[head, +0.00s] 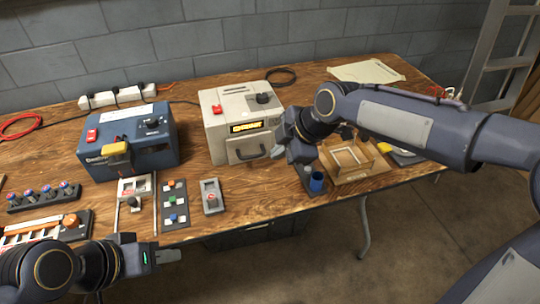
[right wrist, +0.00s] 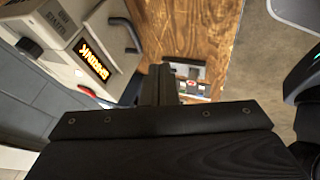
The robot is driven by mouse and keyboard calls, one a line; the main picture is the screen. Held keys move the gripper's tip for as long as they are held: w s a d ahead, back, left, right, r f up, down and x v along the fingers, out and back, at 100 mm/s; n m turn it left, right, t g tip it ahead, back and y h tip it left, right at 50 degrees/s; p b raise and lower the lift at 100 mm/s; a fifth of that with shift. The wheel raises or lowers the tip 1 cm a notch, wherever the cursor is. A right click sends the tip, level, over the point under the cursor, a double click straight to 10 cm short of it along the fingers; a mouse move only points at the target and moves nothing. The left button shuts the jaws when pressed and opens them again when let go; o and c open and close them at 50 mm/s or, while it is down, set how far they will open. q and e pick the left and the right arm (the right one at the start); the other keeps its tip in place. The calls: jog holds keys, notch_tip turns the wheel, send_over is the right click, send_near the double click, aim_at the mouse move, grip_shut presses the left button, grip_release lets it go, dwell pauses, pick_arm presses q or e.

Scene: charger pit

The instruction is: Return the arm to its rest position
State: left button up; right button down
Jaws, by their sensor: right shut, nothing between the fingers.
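My right arm reaches in from the right in the head view. Its gripper (head: 290,150) hangs above the table, in front of the right side of the beige charger (head: 214,122). In the right wrist view the right gripper's fingers (right wrist: 160,85) are together with nothing between them. The beige charger also shows there at the upper left (right wrist: 72,70). My left gripper (head: 166,256) is low at the left, in front of the table's near edge. Its fingertips are seen nearly edge-on, so its opening is unclear. Nothing shows in it.
A blue charger (head: 125,140) with a yellow block stands at the left. Small switch panels (head: 211,197) lie near the front edge. A ladder (head: 495,65) stands at the right.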

jog(key=s+d+r+m+t+h, duration=0.1)
jog(key=s+d+r+m+t, duration=0.1)
jog(key=s+d+m, duration=1.2)
jog(key=s+d+f+m, duration=0.3)
jog(key=s+m, duration=0.1)
jog(key=s, duration=0.1)
jog(key=s+d+f+m, duration=0.3)
jog(key=s+m, duration=0.2)
notch_tip(320, 180, up, 13)
jog(key=p, duration=1.2)
jog(key=shift+a+n+h, duration=0.25)
jog(key=shift+n+h, duration=0.05)
jog(key=shift+h, duration=0.1)
